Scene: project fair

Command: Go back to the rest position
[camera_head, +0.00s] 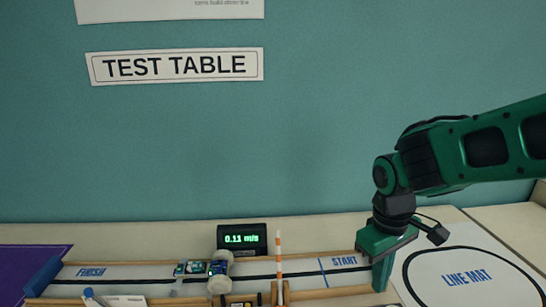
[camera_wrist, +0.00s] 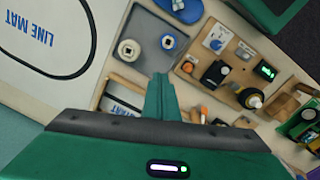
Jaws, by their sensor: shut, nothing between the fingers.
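My green gripper (camera_head: 382,270) hangs pointing down at the right end of the test track, near the START mark, in the head view. In the wrist view its fingers (camera_wrist: 160,92) are together with nothing between them. The track (camera_head: 300,268) runs from FINISH at the left to START at the right. A small wheeled car (camera_head: 206,268) stands on the track left of its middle, well away from my gripper. My arm reaches in from the right.
A display (camera_head: 242,237) reading 0.11 m/s stands behind the track. An orange-striped post (camera_head: 279,258) rises at the track's front side. The line mat (camera_head: 470,280) lies to the right. The wrist view shows a grey tray (camera_wrist: 138,71) and a wooden board (camera_wrist: 235,58) with parts.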

